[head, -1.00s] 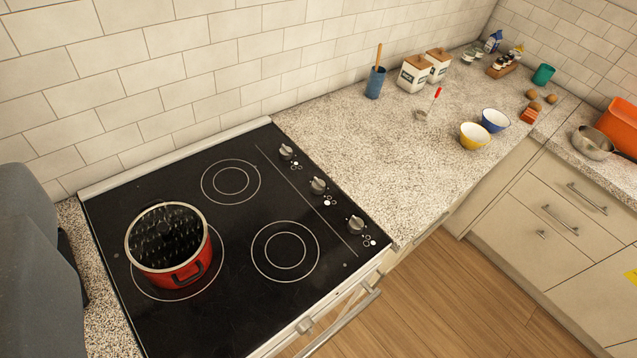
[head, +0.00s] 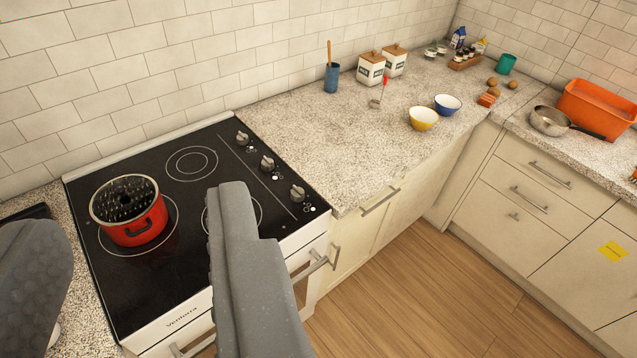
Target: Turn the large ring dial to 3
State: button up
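I see no large ring dial with numbers and no washer in this view. The only dials are three small silver knobs on the black stove top's right side: a far knob (head: 242,138), a middle knob (head: 267,164) and a near knob (head: 298,194). Their settings are too small to read. My gripper (head: 135,212) shows as two grey fingers, a smooth one at lower centre and a dimpled one at the left edge. They are wide apart with nothing held between them, in front of the stove. The centre finger hides part of the near right burner.
A red pot (head: 134,222) stands on the left burner of the stove (head: 120,290). The speckled counter (head: 330,160) holds a yellow bowl (head: 423,118), a blue bowl (head: 447,105), canisters and a utensil cup (head: 332,78). An orange tub (head: 597,108) and a pan stand right. The wooden floor (head: 410,290) is clear.

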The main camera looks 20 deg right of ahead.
aim_at(268, 165)
jog(key=u, duration=0.5)
jog(key=k, duration=0.25)
jog(key=z, duration=1.35)
jog(key=i, duration=1.2)
jog(key=u, duration=0.55)
jog(key=i, duration=0.55)
jog(key=u, duration=0.45)
